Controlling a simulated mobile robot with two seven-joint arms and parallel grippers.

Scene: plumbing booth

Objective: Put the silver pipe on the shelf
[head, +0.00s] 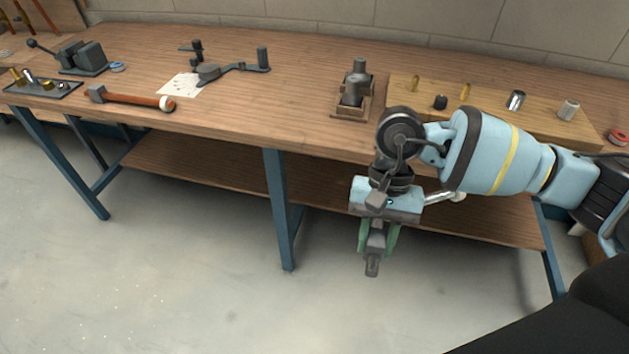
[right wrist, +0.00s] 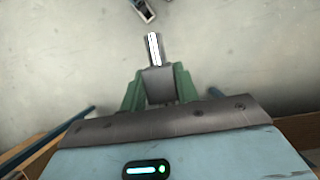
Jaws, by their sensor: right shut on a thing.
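My right gripper (head: 377,240) hangs in front of the workbench, fingers pointing down, at about the height of the lower shelf in the picture. Its green fingers are shut on a narrow shiny metal piece, which I take for the silver pipe (head: 372,267). In the right wrist view the silver pipe (right wrist: 153,48) sticks out past the fingertips of the right gripper (right wrist: 158,88) with a bright highlight. Its upper part is hidden between the fingers. The wooden lower shelf (head: 215,170) runs under the bench, behind the gripper. My left gripper is not in view.
A pale metallic piece (head: 443,197) shows at the lower shelf, partly behind my arm. Blue bench legs (head: 280,210) stand left of the gripper. On the benchtop are a wooden board (head: 540,121) with small fittings, a hammer (head: 130,99) and a vise (head: 80,58). The shelf's left part looks clear.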

